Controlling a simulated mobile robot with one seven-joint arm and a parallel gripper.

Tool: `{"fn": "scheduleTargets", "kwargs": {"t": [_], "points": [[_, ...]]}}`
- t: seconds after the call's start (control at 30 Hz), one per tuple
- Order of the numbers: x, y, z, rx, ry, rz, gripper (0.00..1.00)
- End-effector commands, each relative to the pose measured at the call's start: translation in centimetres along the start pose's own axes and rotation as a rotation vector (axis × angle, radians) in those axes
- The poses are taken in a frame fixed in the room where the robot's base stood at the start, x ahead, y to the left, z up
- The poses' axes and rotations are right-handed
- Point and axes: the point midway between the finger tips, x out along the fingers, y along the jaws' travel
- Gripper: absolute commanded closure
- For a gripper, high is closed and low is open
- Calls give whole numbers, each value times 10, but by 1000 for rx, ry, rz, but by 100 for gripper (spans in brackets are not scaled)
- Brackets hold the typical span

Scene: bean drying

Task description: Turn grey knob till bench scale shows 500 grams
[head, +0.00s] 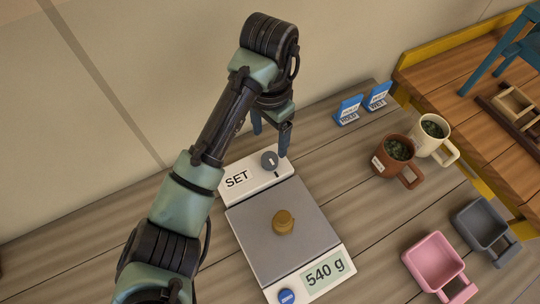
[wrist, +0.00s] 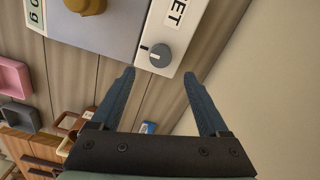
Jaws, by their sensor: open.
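The bench scale (head: 265,245) lies on the wooden table, with a grey pan and a white panel marked SET. Its display (head: 325,271) reads 540 g. A brass weight (head: 283,222) stands on the pan. The grey knob (head: 269,161) is on the SET panel; it also shows in the wrist view (wrist: 160,55), beside a dark tick mark. My gripper (head: 270,144) is open and empty, close to the knob at the scale's far end. In the wrist view the open fingers (wrist: 158,78) point toward the knob, which lies just beyond their tips, apart from them.
A blue button (head: 286,296) sits beside the display. To the right are a brown mug (head: 393,159), a cream mug (head: 433,137), blue cards (head: 348,111), a pink scoop (head: 436,262) and a grey scoop (head: 484,226). A wall rises behind the table.

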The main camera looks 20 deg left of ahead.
Motion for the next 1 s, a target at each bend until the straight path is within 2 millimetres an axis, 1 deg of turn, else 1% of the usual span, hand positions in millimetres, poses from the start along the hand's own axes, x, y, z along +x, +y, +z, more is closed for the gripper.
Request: {"fn": "scheduleTargets", "kwargs": {"t": [0.03, 0.1, 0.3, 0.57, 0.87, 1.0], "points": [[20, 2, 0, 0, 0, 4, 22], [33, 2, -1, 1, 1, 3, 22], [62, 1, -1, 0, 2, 1, 22], [79, 0, 0, -1, 1, -2, 22], [81, 0, -1, -1, 3, -2, 22], [81, 0, -1, -1, 3, -2, 47]]}}
